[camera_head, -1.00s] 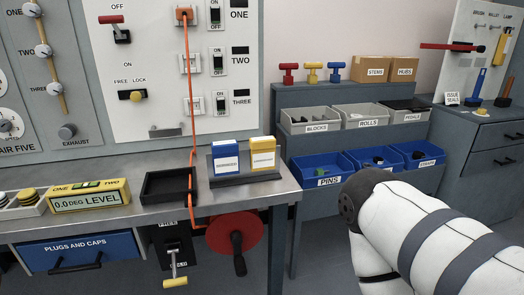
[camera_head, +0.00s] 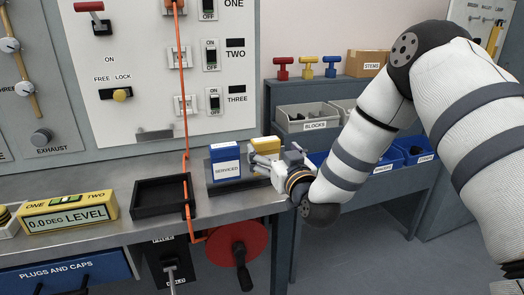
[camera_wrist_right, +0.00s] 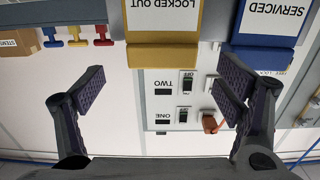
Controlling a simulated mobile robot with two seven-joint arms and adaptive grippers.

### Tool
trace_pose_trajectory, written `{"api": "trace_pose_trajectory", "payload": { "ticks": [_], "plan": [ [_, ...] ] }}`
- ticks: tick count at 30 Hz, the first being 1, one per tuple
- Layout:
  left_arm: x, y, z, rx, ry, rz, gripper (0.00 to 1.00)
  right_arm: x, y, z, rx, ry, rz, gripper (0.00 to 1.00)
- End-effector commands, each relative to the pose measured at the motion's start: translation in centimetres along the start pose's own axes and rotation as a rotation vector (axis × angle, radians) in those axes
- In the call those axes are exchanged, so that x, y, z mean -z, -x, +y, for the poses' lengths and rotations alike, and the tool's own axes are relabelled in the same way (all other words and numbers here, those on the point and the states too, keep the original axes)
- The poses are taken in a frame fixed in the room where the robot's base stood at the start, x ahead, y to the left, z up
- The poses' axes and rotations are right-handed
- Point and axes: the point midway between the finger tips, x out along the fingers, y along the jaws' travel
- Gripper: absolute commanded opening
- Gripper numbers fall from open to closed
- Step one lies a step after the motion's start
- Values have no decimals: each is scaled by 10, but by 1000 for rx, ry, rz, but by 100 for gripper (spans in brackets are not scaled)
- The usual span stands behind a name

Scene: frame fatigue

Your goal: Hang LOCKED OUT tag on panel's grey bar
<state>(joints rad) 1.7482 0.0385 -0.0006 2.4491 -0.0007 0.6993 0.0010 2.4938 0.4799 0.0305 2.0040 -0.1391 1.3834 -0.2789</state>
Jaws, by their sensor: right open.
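The yellow LOCKED OUT tag (camera_head: 266,144) stands in a dark holder on the bench, beside the blue SERVICED tag (camera_head: 224,161). My right gripper (camera_head: 263,161) is in front of the yellow tag and partly hides it. In the right wrist view, which is upside down, the open right gripper (camera_wrist_right: 163,85) has its fingers spread wide and empty. The LOCKED OUT tag (camera_wrist_right: 162,42) shows centred between them, beyond the tips. The SERVICED tag (camera_wrist_right: 268,28) is off to the right there. A grey bar (camera_head: 155,134) sticks out low on the white panel. My left gripper is not in view.
A black tray (camera_head: 150,210) stands left of the tags, with an orange cord (camera_head: 184,110) hanging past it. A yellow level (camera_head: 68,207) lies farther left. A red reel (camera_head: 237,248) is below the bench edge. Bins (camera_head: 305,118) stand behind on the right.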

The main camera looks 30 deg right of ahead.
Motion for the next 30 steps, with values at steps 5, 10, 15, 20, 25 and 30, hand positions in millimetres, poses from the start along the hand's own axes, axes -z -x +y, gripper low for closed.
{"api": "trace_pose_trajectory", "payload": {
  "ticks": [5,10,15,20,25,30],
  "plan": [
    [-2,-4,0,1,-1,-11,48,4,-31,-1,1,1,1,86],
    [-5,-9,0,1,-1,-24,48,4,-54,-1,1,1,-2,86],
    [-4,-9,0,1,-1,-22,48,5,-55,-2,2,0,-2,86],
    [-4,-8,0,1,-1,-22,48,6,-55,-2,2,0,-1,61],
    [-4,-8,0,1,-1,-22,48,6,-54,-2,2,0,-1,38],
    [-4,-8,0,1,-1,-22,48,5,-54,-2,2,0,-1,38]
  ]
}}
